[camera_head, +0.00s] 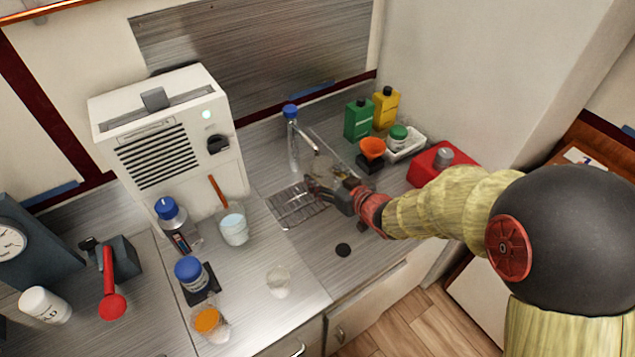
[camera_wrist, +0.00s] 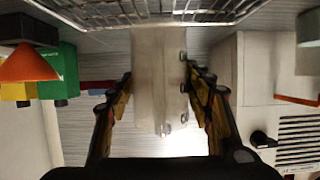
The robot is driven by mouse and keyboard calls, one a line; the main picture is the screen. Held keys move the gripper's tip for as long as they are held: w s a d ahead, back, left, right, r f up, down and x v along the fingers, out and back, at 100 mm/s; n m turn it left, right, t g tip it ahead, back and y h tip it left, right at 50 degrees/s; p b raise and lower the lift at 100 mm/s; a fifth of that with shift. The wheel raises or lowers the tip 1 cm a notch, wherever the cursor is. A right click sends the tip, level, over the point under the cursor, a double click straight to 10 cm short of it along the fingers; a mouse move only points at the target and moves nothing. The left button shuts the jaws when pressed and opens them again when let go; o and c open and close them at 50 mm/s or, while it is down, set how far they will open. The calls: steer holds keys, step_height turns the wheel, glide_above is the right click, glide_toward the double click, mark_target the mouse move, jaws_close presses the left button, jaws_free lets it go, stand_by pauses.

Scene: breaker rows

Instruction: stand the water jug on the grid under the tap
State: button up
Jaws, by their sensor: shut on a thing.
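The water jug (camera_wrist: 160,75) is pale and translucent. In the wrist view, which looks upside down, it sits between my two fingers, its base end by the wire grid (camera_wrist: 200,14). My gripper (camera_head: 330,188) is shut on it. In the head view the jug (camera_head: 322,168) is mostly hidden behind my fingers, at the right edge of the grid (camera_head: 290,208). The tap (camera_head: 305,139) is a thin silver spout just behind the jug. I cannot tell whether the jug touches the grid.
A blue-capped bottle (camera_head: 293,150) stands left of the tap. An orange funnel (camera_head: 372,148), a white tray (camera_head: 415,146) and a red box (camera_head: 442,165) lie right. A beaker (camera_head: 233,228) and a clear cup (camera_head: 278,282) stand left and in front. A black disc (camera_head: 343,250) lies on the counter.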

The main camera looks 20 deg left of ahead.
steer(key=shift+w+a, duration=0.95)
steer(key=shift+a, duration=0.15)
step_height(320, 180, down, 4)
steer(key=shift+w+a+r+b, duration=0.1)
steer(key=shift+r+b, duration=0.05)
steer(key=shift+b, duration=1.1)
steer(key=shift+r, duration=0.1)
steer(key=o, duration=0.7)
steer(key=shift+f, duration=0.2)
steer(key=o, duration=0.5)
steer(key=shift+c, duration=0.2)
steer(key=shift+r, duration=0.1)
